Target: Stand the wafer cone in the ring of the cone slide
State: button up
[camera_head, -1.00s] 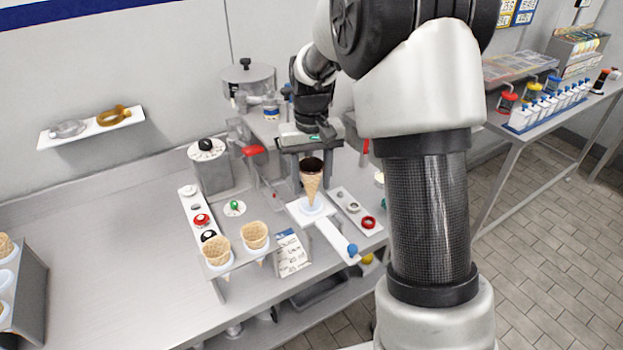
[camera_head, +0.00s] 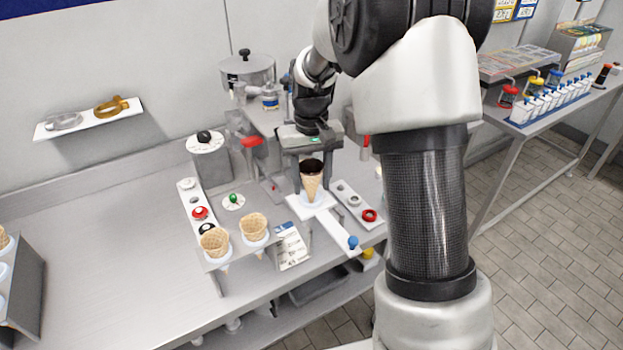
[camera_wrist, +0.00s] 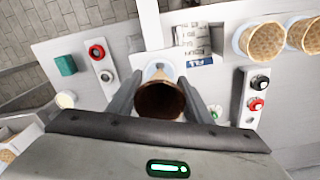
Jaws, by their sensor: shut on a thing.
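The wafer cone (camera_head: 311,184) has a dark inside and stands upright, point down, in the head view. My gripper (camera_head: 312,170) is shut on it near its rim. In the wrist view the cone (camera_wrist: 160,101) sits between the two fingers of my gripper (camera_wrist: 161,97), its dark mouth toward the camera. The cone slide (camera_head: 338,230) is a white plate with a blue knob, directly below the cone. Its pale ring (camera_head: 312,201) is at the cone's lower end. The cone hides part of the ring, so I cannot tell how deep the tip sits.
Two empty wafer cones (camera_head: 254,227) stand in a rack to the left, with a printed card (camera_head: 291,246) beside them. A strip with red and black knobs (camera_head: 200,213) lies further left. A narrow plate with a red ring (camera_head: 369,215) is right of the slide.

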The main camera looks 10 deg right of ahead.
aim_at(311, 167)
jog(key=shift+f+b, duration=0.6)
jog(key=shift+f, duration=0.45)
jog(key=shift+r, duration=0.15)
jog(key=shift+r+p, duration=1.9)
jog(key=shift+r, duration=0.5)
jog(key=shift+f, duration=0.3)
jog(key=shift+f+b, duration=1.5)
jog(key=shift+f, duration=0.75)
jog(key=shift+r, duration=0.15)
jog(key=shift+r+p, duration=1.9)
jog(key=shift+r, duration=0.5)
